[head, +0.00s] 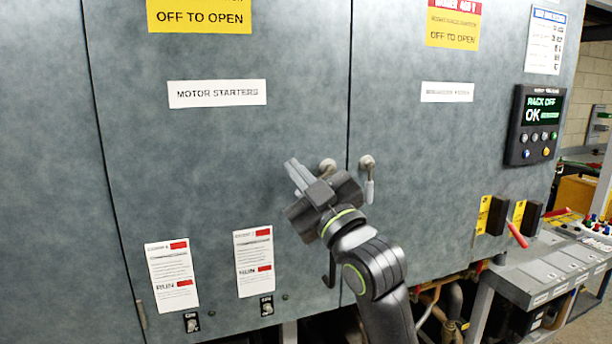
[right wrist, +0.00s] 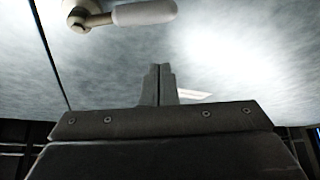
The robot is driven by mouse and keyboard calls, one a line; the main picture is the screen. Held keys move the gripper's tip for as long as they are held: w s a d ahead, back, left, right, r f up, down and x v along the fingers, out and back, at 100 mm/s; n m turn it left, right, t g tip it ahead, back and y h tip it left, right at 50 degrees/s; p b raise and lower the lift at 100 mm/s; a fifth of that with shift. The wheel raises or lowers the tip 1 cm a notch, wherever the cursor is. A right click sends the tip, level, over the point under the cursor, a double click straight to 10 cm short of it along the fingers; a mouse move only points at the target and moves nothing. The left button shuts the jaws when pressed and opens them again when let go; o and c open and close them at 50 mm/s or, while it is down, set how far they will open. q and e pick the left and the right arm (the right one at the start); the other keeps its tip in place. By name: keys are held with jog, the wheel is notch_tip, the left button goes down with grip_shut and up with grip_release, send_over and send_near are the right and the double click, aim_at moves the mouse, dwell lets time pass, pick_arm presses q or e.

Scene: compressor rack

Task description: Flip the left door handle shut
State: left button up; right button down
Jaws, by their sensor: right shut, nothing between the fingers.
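The left door handle (head: 327,165) shows its pale round pivot on the left grey door, beside the seam. My right gripper (head: 298,176) is just to its left and in front of the door, with its fingers shut and empty. The gripper body covers the area below the pivot, so the left handle's lever is hidden in the head view. In the right wrist view, a handle (right wrist: 143,13) with a pale lever lies sideways at the top, apart from the shut fingertips (right wrist: 160,70). My left gripper is not in view.
The right door handle (head: 368,166) has its lever hanging down, close to the right of my gripper. A control panel (head: 536,125) is on the right door. Paper tags (head: 172,275) hang on the lower left door. A cluttered bench (head: 560,270) stands at the right.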

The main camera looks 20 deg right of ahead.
pick_arm(q)
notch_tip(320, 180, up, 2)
jog(key=shift+p, duration=0.6)
pick_arm(e)
jog(key=d+f, duration=0.1)
jog(key=w+d+f, duration=0.1)
jog(key=f, duration=0.1)
jog(key=shift+w+f, duration=0.1)
jog(key=shift+f, duration=0.05)
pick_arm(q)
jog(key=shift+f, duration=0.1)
